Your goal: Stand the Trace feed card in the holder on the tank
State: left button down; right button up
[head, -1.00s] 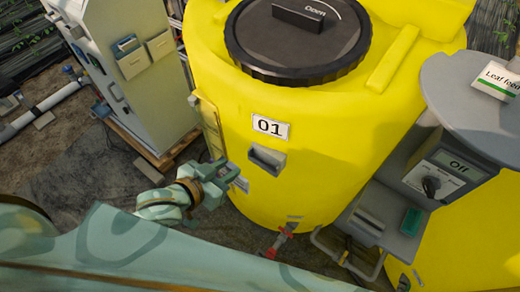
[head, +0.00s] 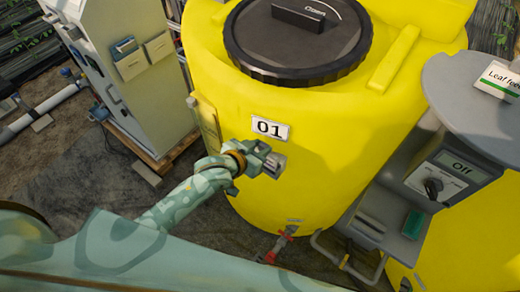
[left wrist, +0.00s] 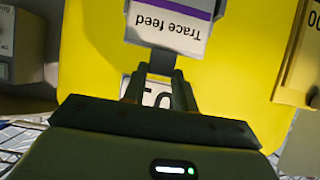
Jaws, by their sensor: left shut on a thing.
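The Trace feed card (left wrist: 168,28), white with a purple band, shows at the top of the left wrist view with its lettering upside down. My left gripper (left wrist: 160,72) is shut on it, and the card sticks out past the fingertips. In the head view my left gripper (head: 268,158) is in front of the yellow tank (head: 330,140), just below its 01 label (head: 270,128). The grey holder on the tank is largely covered by the gripper there, and I cannot tell whether the card touches it. My right gripper is not in view.
A Leaf feed card (head: 502,78) stands on a grey surface at the right, above a control box marked Off (head: 445,175). A pale cabinet (head: 140,80) stands at the left. A red valve (head: 280,243) is low on the tank.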

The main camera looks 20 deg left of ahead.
pick_arm(q)
jog(key=shift+w+f, duration=0.2)
jog(key=shift+f, duration=0.25)
jog(key=shift+f, duration=0.1)
jog(key=shift+f, duration=0.5)
jog(key=c, duration=1.1)
grip_release()
